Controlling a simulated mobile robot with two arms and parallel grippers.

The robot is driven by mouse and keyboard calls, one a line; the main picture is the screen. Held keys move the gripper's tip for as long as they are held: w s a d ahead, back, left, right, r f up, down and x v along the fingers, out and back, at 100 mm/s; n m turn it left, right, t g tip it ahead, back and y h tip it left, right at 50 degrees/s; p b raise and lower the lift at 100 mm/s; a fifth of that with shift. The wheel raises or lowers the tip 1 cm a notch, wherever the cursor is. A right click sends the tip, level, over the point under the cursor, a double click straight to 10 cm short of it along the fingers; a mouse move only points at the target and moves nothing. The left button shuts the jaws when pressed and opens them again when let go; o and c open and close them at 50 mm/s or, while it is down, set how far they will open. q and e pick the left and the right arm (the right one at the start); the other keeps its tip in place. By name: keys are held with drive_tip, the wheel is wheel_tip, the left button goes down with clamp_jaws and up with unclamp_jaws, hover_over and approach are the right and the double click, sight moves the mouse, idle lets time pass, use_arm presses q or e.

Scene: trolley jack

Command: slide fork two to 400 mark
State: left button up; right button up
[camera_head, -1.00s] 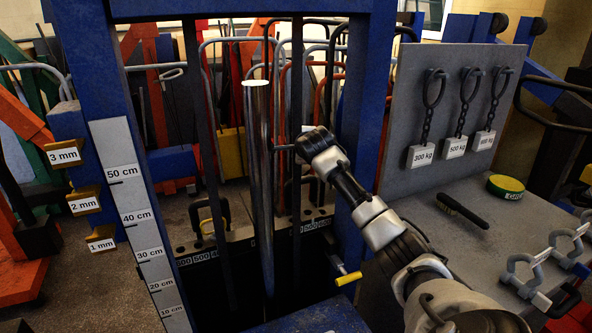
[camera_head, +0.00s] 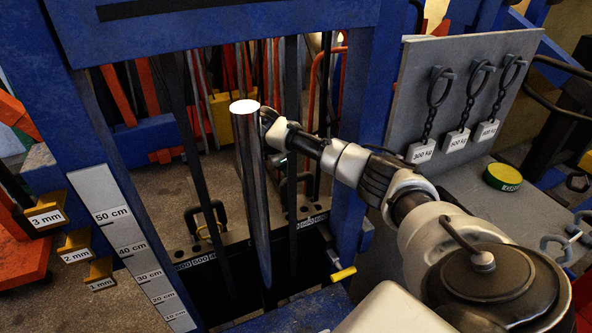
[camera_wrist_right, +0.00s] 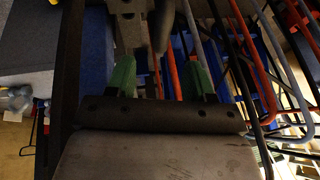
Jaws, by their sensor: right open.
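The lift's blue frame (camera_head: 352,130) stands upright before me, with a black fork carriage (camera_head: 245,268) low inside it. Pale number labels (camera_head: 195,262) run along the carriage's top edge; 500 and 400 are partly readable. Two black loop-shaped fork tops (camera_head: 207,228) rise at the carriage; the right one is partly covered by bars. I cannot tell which is fork two. My right gripper (camera_head: 267,120) is beside the silver cylinder (camera_head: 250,165), partly hidden by it, above the carriage. In the right wrist view its green-padded fingers (camera_wrist_right: 160,72) are apart, holding nothing. My left gripper is out of view.
Dark vertical bars (camera_head: 292,160) and the cylinder stand close to my right gripper. A yellow-handled crank (camera_head: 343,273) sticks out at lower right. A grey panel (camera_head: 400,115) with hanging weights and a bench with a yellow-green tin (camera_head: 503,177) are at right.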

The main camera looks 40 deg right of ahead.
sight(294, 177)
drive_tip(key=x, duration=0.9)
drive_tip(key=shift+w, duration=0.15)
drive_tip(key=shift+d, duration=0.1)
drive_tip(key=shift+c, duration=0.5)
drive_tip(key=shift+p, duration=0.3)
clamp_jaws()
